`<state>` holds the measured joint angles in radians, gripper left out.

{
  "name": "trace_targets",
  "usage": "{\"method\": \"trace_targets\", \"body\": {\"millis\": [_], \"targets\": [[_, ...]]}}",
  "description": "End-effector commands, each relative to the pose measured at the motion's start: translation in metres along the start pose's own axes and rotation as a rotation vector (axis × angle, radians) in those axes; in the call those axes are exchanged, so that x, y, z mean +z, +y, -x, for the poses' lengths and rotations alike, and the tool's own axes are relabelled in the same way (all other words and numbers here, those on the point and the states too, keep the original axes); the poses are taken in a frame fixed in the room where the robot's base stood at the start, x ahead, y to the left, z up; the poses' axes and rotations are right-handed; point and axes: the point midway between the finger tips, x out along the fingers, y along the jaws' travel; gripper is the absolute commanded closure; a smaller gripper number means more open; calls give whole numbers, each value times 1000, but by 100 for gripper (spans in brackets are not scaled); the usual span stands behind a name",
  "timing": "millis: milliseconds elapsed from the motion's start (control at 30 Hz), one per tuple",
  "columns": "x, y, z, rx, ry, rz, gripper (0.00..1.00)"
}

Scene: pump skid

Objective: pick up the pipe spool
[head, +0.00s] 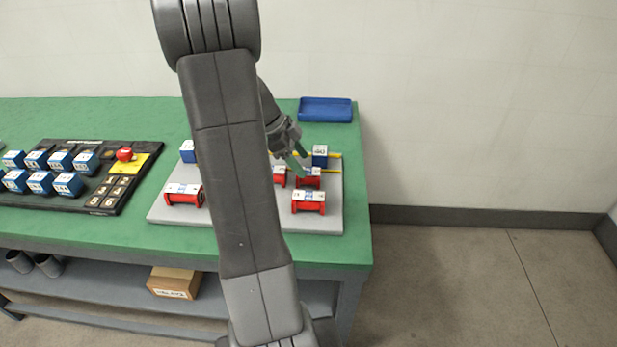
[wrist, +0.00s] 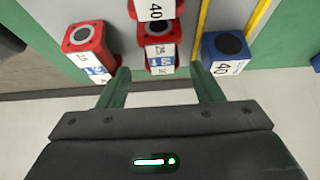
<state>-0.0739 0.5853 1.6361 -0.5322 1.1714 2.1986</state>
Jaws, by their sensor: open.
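Several red flanged pieces with white and blue labels sit on a grey plate (head: 250,219); the frames do not settle which is the pipe spool. In the head view, one red piece (head: 308,181) lies just below my gripper (head: 299,163), and another red piece (head: 308,203) is nearer the front edge. In the wrist view, my gripper (wrist: 163,80) is open, with nothing between its fingers. A labelled red piece (wrist: 158,30) with a dark round opening lies ahead of the finger gap, and a second red piece (wrist: 84,37) lies to its left.
A blue block (wrist: 228,45) marked 40 sits beside yellow strips on the right. Another red piece (head: 183,195) is at the plate's left. A blue tray (head: 326,109) stands at the back, and a black panel (head: 105,202) with a red button lies left. My arm hides part of the plate.

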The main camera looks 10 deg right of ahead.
Motion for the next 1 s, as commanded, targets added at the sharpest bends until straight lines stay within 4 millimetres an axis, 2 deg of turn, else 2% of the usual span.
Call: {"method": "trace_targets", "body": {"millis": [300, 600, 667, 833, 1000], "targets": [[1, -1, -44, 5, 1, 0, 40], [1, -2, -50, 1, -1, 0, 40], [1, -2, -50, 1, -1, 1, 50], [1, -2, -50, 1, -1, 1, 84], [1, -2, -49, 0, 0, 0, 85]]}}
